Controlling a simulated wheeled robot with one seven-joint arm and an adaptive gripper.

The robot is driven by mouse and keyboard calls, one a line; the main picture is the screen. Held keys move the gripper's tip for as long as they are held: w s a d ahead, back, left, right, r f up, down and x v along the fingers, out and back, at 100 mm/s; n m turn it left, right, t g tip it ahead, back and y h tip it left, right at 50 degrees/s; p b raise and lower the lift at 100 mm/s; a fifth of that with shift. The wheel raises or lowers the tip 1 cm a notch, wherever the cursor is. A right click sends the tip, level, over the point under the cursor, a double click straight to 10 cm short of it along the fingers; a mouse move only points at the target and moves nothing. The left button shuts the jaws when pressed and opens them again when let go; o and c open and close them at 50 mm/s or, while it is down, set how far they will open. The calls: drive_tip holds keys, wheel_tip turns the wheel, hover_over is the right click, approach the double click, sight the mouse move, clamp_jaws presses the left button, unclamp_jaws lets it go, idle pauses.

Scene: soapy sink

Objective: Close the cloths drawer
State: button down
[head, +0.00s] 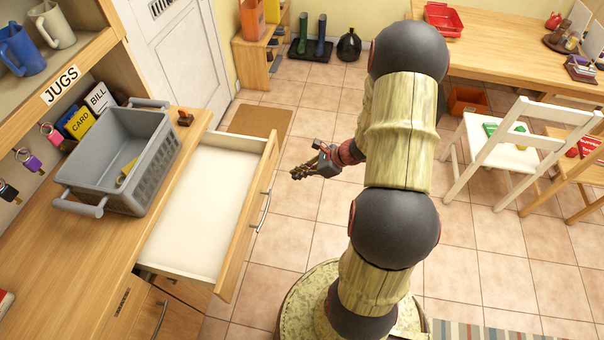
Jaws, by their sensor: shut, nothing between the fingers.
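A wooden drawer (205,210) with a pale, empty-looking inside stands pulled out from the counter at the left in the head view. A metal bar handle (264,211) is on its front face. I cannot read a label on it. My gripper (299,173) is shut and empty, to the right of the drawer front and apart from it. It hangs over the tiled floor with its fingers pointing left, toward the drawer's front. My arm covers the middle of the view.
A grey crate (150,157) sits on the wooden counter (62,262) beside the open drawer. A white chair (487,150) and a wooden table (515,62) stand at the right. A brown mat (259,121) lies beyond the drawer. Tiled floor is clear between drawer and arm.

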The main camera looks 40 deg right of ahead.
drive_tip(key=shift+w+a+f+b, duration=0.45)
drive_tip(key=shift+w+a+f, duration=0.2)
drive_tip(key=shift+w+a, duration=0.3)
drive_tip(key=shift+w+a+f+b, duration=0.4)
drive_tip(key=shift+w+a+f, duration=0.3)
drive_tip(key=shift+w, duration=0.45)
drive_tip(key=shift+w+a+f+b, duration=0.45)
drive_tip(key=shift+w+a+f, duration=0.2)
drive_tip(key=shift+w+a, duration=0.3)
drive_tip(key=shift+w+d, duration=0.1)
drive_tip(key=shift+w, duration=0.05)
hover_over(209, 172)
drive_tip(key=shift+s+d+b, duration=0.15)
drive_tip(key=shift+s+b, duration=0.2)
drive_tip(key=shift+s, duration=0.1)
drive_tip(key=shift+w+a, duration=0.2)
drive_tip(key=shift+w, duration=0.2)
drive_tip(key=shift+r, duration=0.1)
